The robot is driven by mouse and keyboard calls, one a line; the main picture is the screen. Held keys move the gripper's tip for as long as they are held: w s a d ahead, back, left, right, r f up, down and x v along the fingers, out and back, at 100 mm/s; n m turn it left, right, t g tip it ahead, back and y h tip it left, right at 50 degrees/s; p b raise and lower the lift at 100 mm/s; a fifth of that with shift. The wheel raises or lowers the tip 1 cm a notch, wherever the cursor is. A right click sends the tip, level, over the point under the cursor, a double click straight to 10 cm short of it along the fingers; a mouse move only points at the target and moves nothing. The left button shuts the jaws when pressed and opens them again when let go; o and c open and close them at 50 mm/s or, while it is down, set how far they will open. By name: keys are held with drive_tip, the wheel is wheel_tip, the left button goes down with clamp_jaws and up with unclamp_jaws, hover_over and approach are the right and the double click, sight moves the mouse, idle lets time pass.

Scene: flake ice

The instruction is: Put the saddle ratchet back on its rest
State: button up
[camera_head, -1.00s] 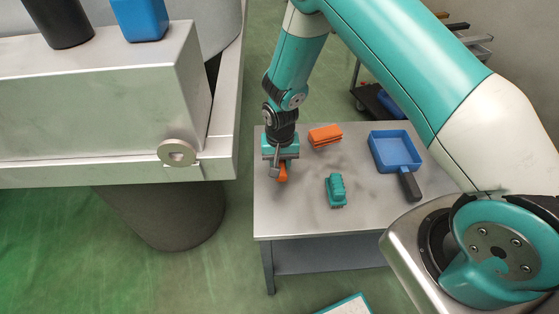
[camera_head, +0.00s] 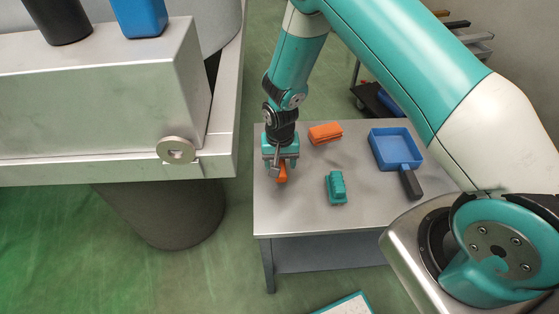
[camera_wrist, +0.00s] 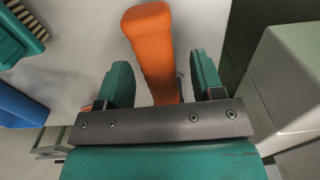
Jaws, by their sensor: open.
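An orange handle (camera_head: 282,174), seemingly the saddle ratchet's, is at the left part of the steel table (camera_head: 300,218). In the wrist view the orange handle (camera_wrist: 151,45) runs between the two teal fingers, with a gap on each side. My gripper (camera_head: 281,167) is open, points down and is around or just above the handle. The ratchet's head is hidden behind the gripper's palm in the wrist view. I cannot make out which thing is the rest.
A teal brush (camera_head: 336,187), an orange brush (camera_head: 325,133) and a blue scoop (camera_head: 395,149) with a dark handle share the table. A steel machine (camera_head: 95,95) with a round metal disc (camera_head: 177,151) stands to the left. The table's front middle is clear.

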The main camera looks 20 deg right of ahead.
drive_tip(key=shift+r, duration=0.15)
idle(0.3)
drive_tip(key=shift+r+p, duration=2.45)
drive_tip(key=shift+r, duration=0.9)
drive_tip(key=shift+r, duration=0.1)
wheel_tip(320, 180, up, 17)
drive_tip(key=b, duration=0.3)
drive_tip(key=shift+r, duration=0.15)
